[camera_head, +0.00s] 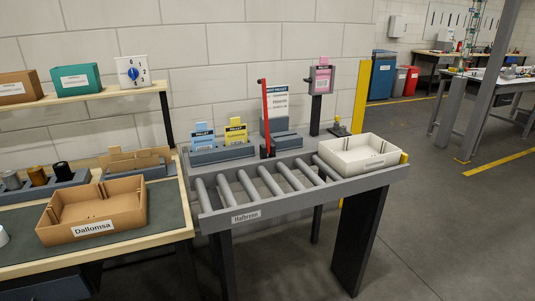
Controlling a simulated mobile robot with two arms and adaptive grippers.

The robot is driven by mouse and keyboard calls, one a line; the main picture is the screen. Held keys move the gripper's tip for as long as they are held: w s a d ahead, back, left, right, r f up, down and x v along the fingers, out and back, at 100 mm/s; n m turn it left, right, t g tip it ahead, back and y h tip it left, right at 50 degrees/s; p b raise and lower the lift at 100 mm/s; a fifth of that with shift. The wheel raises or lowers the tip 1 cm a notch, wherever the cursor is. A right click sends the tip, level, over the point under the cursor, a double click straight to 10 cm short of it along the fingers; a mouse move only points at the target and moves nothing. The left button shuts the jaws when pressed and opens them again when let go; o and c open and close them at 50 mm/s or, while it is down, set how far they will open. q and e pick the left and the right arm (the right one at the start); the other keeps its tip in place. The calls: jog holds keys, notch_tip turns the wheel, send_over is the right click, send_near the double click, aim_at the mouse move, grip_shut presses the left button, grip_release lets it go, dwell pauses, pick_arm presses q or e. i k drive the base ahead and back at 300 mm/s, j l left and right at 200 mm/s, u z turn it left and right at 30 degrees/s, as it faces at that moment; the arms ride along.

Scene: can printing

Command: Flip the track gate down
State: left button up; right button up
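A red bar (266,112), which looks like the track gate, stands upright at the back edge of the roller track (261,188). Its foot is at a small dark mount behind the rollers. The track has grey rollers and a front label reading "Halbrenn". A white labelled tray (356,165) sits at the right end of the track. Neither of my grippers shows in the head view.
A cardboard tray labelled "Dallomsa" (92,227) sits on the workbench (160,225) at left. Blue and yellow cards (236,134) stand in a holder behind the track. A pink-labelled box on a post (318,80) stands behind. Open floor lies right.

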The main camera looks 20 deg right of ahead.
aim_at(262, 81)
jog(key=i+u, duration=0.3)
jog(key=i, duration=0.9)
